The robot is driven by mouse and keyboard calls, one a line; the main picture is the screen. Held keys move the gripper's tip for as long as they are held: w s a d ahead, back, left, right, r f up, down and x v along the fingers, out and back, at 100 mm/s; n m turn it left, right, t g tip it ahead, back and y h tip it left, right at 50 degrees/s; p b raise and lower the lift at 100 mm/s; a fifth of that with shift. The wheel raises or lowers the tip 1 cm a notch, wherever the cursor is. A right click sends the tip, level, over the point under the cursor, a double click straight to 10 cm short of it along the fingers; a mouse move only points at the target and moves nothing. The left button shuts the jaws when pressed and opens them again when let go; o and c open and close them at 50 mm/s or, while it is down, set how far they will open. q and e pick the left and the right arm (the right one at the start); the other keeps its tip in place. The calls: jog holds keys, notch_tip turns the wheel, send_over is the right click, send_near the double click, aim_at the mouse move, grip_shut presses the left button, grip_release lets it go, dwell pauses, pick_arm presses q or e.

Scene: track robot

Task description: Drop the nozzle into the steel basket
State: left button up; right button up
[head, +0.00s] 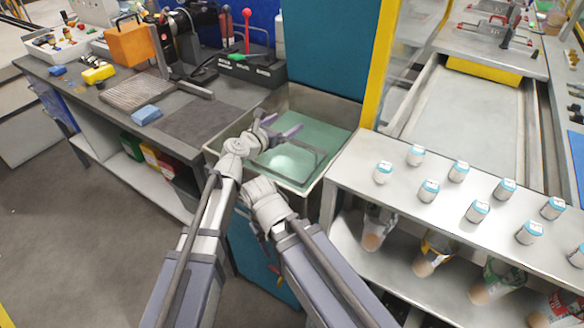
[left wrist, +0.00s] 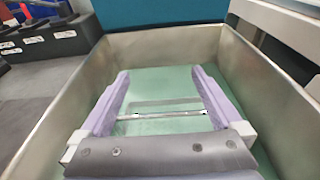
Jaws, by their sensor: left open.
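The steel basket (head: 341,160) is an open metal bin with a green floor; it fills much of the left wrist view (left wrist: 258,78). My left gripper (head: 290,122) is over its inside. In the left wrist view its two purple fingers (left wrist: 160,75) are spread apart, with nothing clamped between them. A thin silver rod with dark marks (left wrist: 165,115), which may be the nozzle, shows between the fingers, low against the green floor. I cannot tell its exact height. My right gripper's fingers do not show.
A dark workbench (head: 205,118) with a blue block (head: 146,115) and tools stands left of the basket. A steel shelf (head: 345,185) with several blue-topped cans adjoins on the right. A teal panel (head: 325,50) rises behind the basket.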

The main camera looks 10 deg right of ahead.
pick_arm(q)
jog(key=p+v, duration=0.1)
jog(key=v, duration=0.6)
jog(key=shift+s+a, duration=0.2)
jog(key=shift+s, duration=0.05)
jog(key=shift+a, duration=0.1)
